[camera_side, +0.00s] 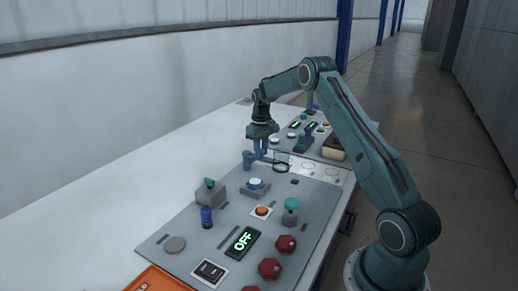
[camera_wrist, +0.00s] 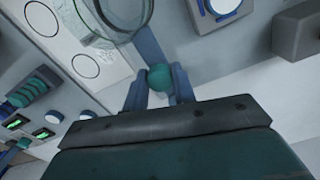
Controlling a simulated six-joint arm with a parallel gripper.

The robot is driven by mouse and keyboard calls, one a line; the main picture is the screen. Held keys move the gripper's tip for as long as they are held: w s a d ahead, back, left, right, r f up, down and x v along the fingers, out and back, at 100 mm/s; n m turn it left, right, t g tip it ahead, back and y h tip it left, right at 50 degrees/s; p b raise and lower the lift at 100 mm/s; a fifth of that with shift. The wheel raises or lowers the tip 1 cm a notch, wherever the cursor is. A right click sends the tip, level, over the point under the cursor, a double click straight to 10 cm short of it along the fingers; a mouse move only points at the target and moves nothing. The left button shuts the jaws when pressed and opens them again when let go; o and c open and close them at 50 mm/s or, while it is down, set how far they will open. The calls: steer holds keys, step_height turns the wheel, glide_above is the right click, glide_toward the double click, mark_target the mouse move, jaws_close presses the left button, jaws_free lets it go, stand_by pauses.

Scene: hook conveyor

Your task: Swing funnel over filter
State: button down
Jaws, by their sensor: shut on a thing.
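My gripper (camera_side: 262,150) reaches down over the back of the grey panel. In the wrist view its two blue fingers (camera_wrist: 157,88) are closed around a teal knob (camera_wrist: 160,78). The knob sits on a blue swing arm (camera_wrist: 149,46). A clear, round, glass-like funnel (camera_side: 281,160) is beside the gripper, to its right, and its rim (camera_wrist: 108,12) shows at the top of the wrist view. A blue post (camera_side: 248,160) stands just left of the gripper. A white disc with a blue rim, likely the filter (camera_side: 256,184), sits on a grey block in front of the funnel, apart from it.
A grey box with a teal knob (camera_side: 210,192) and a blue cylinder (camera_side: 206,217) stand at left. An orange tray (camera_side: 155,281) is at the front.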

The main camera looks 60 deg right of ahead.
steer(key=shift+w+a+m, duration=0.35)
steer(key=shift+a+m, duration=0.4)
steer(key=shift+m, duration=0.85)
steer(key=shift+w+a+m, duration=0.3)
steer(key=shift+a+m, duration=0.5)
steer(key=shift+m, duration=0.8)
steer(key=shift+w+a+m, duration=0.35)
steer(key=shift+a+m, duration=0.4)
steer(key=shift+m, duration=0.85)
steer(key=c, duration=1.1)
jaws_free()
steer(key=shift+c, duration=0.2)
steer(key=shift+r, duration=0.1)
step_height(320, 180, up, 14)
steer(key=shift+a, duration=0.1)
